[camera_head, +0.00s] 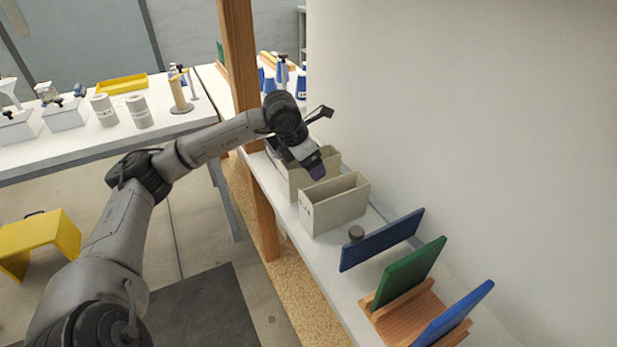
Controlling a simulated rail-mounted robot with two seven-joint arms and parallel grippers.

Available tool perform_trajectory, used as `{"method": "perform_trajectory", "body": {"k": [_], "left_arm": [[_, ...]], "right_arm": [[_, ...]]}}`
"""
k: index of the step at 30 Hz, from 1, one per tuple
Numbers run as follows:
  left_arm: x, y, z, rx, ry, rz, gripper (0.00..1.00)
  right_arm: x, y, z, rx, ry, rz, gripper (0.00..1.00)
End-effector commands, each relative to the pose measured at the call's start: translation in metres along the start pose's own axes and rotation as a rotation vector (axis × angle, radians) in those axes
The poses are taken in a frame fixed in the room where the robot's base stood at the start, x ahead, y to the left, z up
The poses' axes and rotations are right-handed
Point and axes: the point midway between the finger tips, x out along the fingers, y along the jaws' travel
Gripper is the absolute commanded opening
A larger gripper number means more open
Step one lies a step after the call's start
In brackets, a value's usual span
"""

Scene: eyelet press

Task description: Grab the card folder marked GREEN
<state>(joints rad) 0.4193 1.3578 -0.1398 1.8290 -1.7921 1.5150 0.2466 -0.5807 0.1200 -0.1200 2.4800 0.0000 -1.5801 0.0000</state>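A green card folder (408,273) stands tilted in a wooden rack (418,312) on the white shelf at the lower right. No lettering on it can be read from here. A dark blue folder (380,240) stands just behind it, and a brighter blue folder (453,315) is in front of it at the wooden rack. My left gripper (316,170) is over the beige bins, well behind and left of the folders. Its fingers are dark and small, and I cannot tell whether they are open. My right gripper is not in view.
Two beige open bins (337,211) stand on the narrow white shelf (352,283) along the wall. A small grey knob-like object (356,233) sits by the dark blue folder. A wooden post (241,70) rises beside the shelf. A white table (75,135) with tins stands at left.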

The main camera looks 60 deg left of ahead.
Motion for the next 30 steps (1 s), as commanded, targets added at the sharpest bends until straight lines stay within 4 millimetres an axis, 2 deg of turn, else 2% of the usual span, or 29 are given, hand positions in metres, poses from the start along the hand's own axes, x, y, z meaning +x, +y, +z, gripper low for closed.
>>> {"method": "perform_trajectory", "body": {"k": [26, 30], "left_arm": [[0.0045, -0.0002, -0.002, 0.0, 0.0, -0.001, 0.85], [0.0044, -0.0001, -0.002, 0.0, 0.0, 0.0, 0.74]], "right_arm": [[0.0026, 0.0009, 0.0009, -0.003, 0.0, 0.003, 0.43], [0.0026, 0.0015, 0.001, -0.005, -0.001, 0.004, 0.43]]}}
